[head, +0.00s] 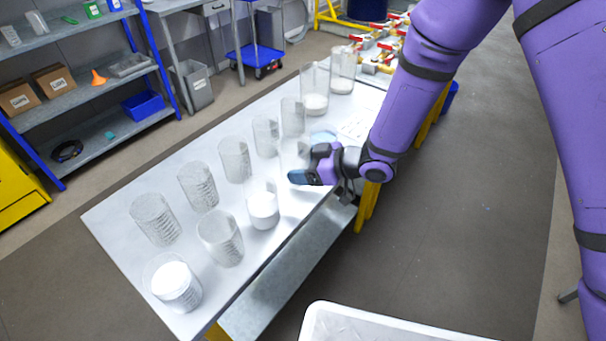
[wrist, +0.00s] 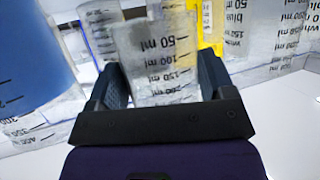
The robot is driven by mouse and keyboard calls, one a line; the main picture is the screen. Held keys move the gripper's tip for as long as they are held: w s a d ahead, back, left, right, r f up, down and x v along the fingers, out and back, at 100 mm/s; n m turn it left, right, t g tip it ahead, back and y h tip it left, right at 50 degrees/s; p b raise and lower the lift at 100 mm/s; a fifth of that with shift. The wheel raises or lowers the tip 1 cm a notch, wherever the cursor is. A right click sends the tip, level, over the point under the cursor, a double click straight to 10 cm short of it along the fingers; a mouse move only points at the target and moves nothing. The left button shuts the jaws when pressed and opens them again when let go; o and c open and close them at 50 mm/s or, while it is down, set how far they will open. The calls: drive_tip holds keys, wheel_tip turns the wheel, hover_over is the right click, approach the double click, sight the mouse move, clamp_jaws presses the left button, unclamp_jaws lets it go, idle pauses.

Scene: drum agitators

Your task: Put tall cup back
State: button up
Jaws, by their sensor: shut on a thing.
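My gripper (head: 304,177) is at the right edge of the long white table (head: 110,215), with its fingers pointing left over the top. In the wrist view my gripper (wrist: 160,78) is shut on a clear cup (wrist: 157,50) with black ml marks. The same held cup (head: 290,152) shows faintly in the head view, partly hidden by the fingers. It looks about upright; I cannot tell whether its base touches the table.
Clear empty cups (head: 198,187) stand in rows on the table. Cups with white contents stand at the near end (head: 175,285), near the gripper (head: 263,211) and at the far end (head: 315,103). Red-handled yellow fittings (head: 376,55) lie beyond. A white tray (head: 330,318) is below.

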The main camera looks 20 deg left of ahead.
drive_tip(key=shift+f, duration=1.75)
drive_tip(key=shift+f, duration=0.1)
drive_tip(key=o, duration=1.1)
drive_tip(key=v, duration=1.2)
